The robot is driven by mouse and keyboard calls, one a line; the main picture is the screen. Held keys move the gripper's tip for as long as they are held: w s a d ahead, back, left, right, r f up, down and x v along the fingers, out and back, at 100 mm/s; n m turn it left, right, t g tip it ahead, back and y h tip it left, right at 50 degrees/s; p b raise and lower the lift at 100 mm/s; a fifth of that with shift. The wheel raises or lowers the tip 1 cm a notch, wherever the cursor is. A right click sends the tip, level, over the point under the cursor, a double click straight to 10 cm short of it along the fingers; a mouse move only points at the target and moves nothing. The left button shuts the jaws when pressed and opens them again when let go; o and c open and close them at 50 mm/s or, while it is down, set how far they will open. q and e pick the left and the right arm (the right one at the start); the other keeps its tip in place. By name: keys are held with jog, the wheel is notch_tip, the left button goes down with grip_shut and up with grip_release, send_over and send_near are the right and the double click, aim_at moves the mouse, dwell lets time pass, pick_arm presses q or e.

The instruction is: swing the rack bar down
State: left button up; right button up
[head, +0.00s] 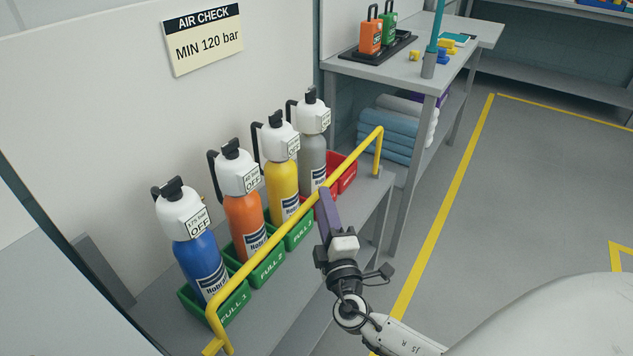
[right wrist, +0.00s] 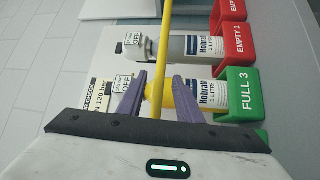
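The yellow rack bar (head: 357,151) runs across the front of a row of bottles, raised above the shelf edge, with bent legs down at both ends. My right gripper (head: 327,192) is at the bar near its middle, in front of the yellow and grey bottles. In the right wrist view, the purple fingers (right wrist: 160,86) are apart, and the bar (right wrist: 165,40) passes between them with a gap on each side. Whether the fingers touch it cannot be seen in the head view. My left gripper is not in view.
Blue (head: 205,260), orange (head: 244,215), yellow (head: 284,178) and grey (head: 313,150) bottles stand behind the bar in green bins (head: 268,270) and a red bin (head: 347,175). A grey workbench (head: 455,60) stands behind right. Floor at right is clear.

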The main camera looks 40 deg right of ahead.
jog(key=x, duration=0.8)
jog(key=shift+p, duration=0.3)
grip_shut()
